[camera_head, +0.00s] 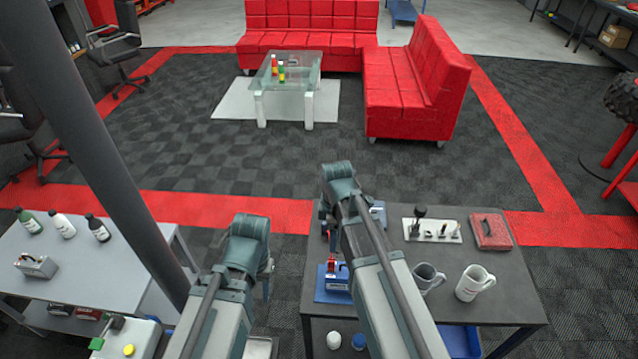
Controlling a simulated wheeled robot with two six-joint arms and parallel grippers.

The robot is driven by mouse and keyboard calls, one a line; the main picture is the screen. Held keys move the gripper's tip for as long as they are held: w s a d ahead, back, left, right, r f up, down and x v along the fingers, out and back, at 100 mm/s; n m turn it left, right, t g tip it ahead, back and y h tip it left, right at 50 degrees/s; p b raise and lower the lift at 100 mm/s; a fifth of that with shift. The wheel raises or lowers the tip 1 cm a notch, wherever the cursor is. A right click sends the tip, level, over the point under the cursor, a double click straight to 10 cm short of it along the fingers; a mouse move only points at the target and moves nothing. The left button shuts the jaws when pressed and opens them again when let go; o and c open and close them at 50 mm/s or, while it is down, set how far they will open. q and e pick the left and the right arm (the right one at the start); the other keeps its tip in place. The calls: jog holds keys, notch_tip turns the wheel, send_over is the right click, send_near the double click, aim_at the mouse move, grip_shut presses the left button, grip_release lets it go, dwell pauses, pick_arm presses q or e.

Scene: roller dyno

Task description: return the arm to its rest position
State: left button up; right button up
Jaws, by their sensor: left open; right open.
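My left arm (215,310) reaches up from the bottom of the head view, and its wrist bends down. My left gripper (266,286) hangs over the gap between the two tables, mostly hidden by the arm; it is open and holds nothing that I can see. My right arm (385,285) reaches further over the left edge of the dark table (440,295). My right gripper (326,216) is largely hidden behind its wrist, above the far left corner of that table; it is open. Whether it touches anything there cannot be told.
The dark table carries a blue-based device (332,281), two mugs (474,283) (427,277), a white tool plate (432,230) and a red case (490,231). The grey table (95,262) holds bottles (62,225). A dark pole (110,150) stands left. Open floor lies beyond.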

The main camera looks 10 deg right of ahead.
jog(key=s+a+f+m+b, duration=0.3)
jog(key=s+a+m, duration=0.2)
jog(key=s, duration=0.2)
jog(key=s+a+f+m+h+b, duration=0.1)
jog(key=s+a+f+m+b, duration=0.2)
jog(key=s+a+m, duration=0.2)
jog(key=shift+s+a+m, duration=0.3)
jog(key=shift+s+m, duration=0.2)
jog(key=shift+s, duration=0.75)
jog(key=shift+s+r, duration=0.1)
jog(key=shift+w+d, duration=0.3)
jog(key=shift+w, duration=0.5)
